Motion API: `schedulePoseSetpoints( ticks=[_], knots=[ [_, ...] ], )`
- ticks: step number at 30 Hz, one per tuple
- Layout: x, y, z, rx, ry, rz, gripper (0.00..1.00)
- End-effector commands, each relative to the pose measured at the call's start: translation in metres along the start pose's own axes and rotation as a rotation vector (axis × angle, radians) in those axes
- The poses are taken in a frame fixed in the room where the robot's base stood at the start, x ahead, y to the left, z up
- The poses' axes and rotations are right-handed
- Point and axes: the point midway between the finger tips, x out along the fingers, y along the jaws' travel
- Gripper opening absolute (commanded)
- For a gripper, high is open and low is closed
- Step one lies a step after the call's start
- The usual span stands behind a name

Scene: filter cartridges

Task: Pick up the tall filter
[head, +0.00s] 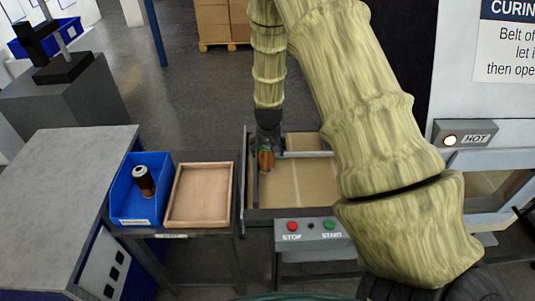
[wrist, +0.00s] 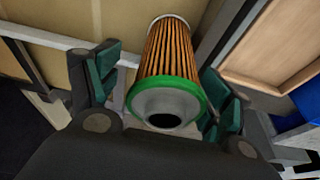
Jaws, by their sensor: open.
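A filter (head: 266,161) with orange-brown pleats, a green ring and a grey end cap stands on the tan belt, near its left side. It also shows in the wrist view (wrist: 170,60), with its green ring and the dark hole of its cap facing the camera. My gripper (wrist: 160,90) is open, with one green-padded finger on each side of this filter. I cannot tell whether either pad touches it. In the head view my gripper (head: 267,146) is at the filter's top and partly hides it.
The blue bin (head: 122,213) and a shallow wooden tray (head: 201,222) sit side by side left of the belt (head: 312,190). Metal rails edge the belt. A STOP/START panel (head: 312,233) is at its front. A machine with a HOT lamp (head: 465,138) stands right.

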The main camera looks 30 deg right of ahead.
Motion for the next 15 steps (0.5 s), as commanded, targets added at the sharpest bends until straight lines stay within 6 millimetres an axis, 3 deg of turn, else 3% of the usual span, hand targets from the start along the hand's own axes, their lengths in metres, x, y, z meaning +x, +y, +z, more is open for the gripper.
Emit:
schedulePoseSetpoints(
  ticks=[11,15],
  knots=[
    [0.0082,-0.0012,-0.0007,-0.001,-0.002,0.001,0.79],
    [0.0085,-0.0014,-0.0010,-0.001,-0.002,0.002,0.56]
  ],
)
